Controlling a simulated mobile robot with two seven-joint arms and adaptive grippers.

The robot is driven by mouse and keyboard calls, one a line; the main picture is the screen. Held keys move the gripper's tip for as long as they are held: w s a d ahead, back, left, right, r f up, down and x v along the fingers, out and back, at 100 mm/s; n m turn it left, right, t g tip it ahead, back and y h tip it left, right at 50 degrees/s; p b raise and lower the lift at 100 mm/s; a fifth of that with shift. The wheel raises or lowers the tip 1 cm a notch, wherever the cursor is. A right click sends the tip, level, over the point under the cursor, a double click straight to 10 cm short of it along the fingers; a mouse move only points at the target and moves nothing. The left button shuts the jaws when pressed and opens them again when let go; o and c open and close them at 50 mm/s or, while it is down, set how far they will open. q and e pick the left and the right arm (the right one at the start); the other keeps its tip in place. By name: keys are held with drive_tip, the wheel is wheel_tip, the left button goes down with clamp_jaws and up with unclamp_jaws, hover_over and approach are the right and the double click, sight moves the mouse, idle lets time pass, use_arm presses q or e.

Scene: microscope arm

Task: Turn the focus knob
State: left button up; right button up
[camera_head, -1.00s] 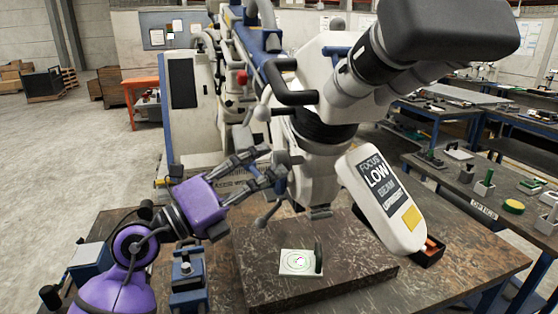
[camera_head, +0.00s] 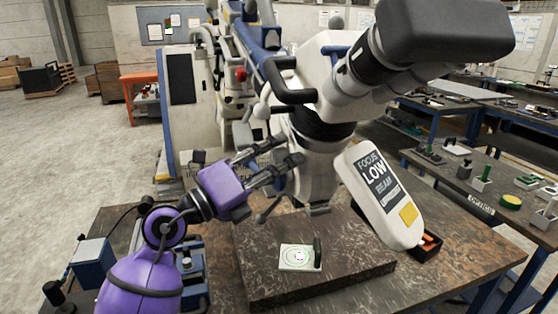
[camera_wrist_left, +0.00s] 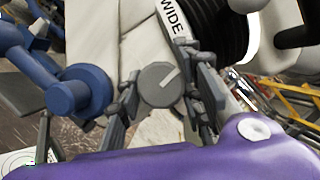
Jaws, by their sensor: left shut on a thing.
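The focus knob (camera_wrist_left: 160,85) is a round grey disc with a pale line pointing to the upper right in the left wrist view. It sits between the two dark fingers of my left gripper (camera_wrist_left: 162,95), which is shut on it. In the head view, my purple left gripper (camera_head: 287,171) reaches from the left to the side of the white microscope (camera_head: 318,165); the fingers hide the knob there. The white display panel (camera_head: 383,195) reads "FOCUS LOW" at the top. My right gripper is not in view.
Below the microscope head, a dark stone slab (camera_head: 345,265) on the bench carries a white target plate (camera_head: 296,258) with an upright dark post. A blue handle (camera_wrist_left: 85,90) lies close left of the fingers. Side benches (camera_head: 470,178) with small parts stand at the right.

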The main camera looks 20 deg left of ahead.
use_arm(q)
drive_tip(key=shift+w+f, duration=0.1)
drive_tip(key=shift+f, duration=0.2)
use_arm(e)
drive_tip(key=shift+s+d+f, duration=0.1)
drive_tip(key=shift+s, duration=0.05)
